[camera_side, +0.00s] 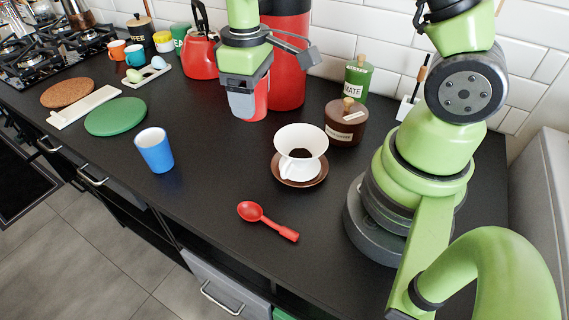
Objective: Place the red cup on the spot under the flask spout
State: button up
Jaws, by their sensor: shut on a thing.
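My gripper (244,98) points down in the upper middle of the side view, shut on the red cup (263,99). A grey finger covers much of the cup's front, and the cup is upright. The tall red flask (289,70) stands just behind and to the right of the cup. My gripper hides part of the flask, and I cannot clearly make out its spout or the spot under it. I cannot tell whether the cup's base touches the counter.
A white dripper (301,143) on a brown saucer, a brown jar (345,124) and a green canister (358,76) stand to the right. A blue cup (154,150) and a red spoon (267,221) are in front. A red kettle (201,55) stands left. The counter's middle is clear.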

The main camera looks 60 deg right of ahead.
jog(key=shift+n, duration=0.9)
notch_tip(320, 180, down, 8)
jog(key=shift+w+a+r, duration=0.1)
jog(key=shift+r, duration=0.05)
jog(key=shift+f, duration=2.35)
jog(key=o, duration=1.1)
jog(key=shift+f, duration=0.15)
jog(key=shift+c, duration=0.2)
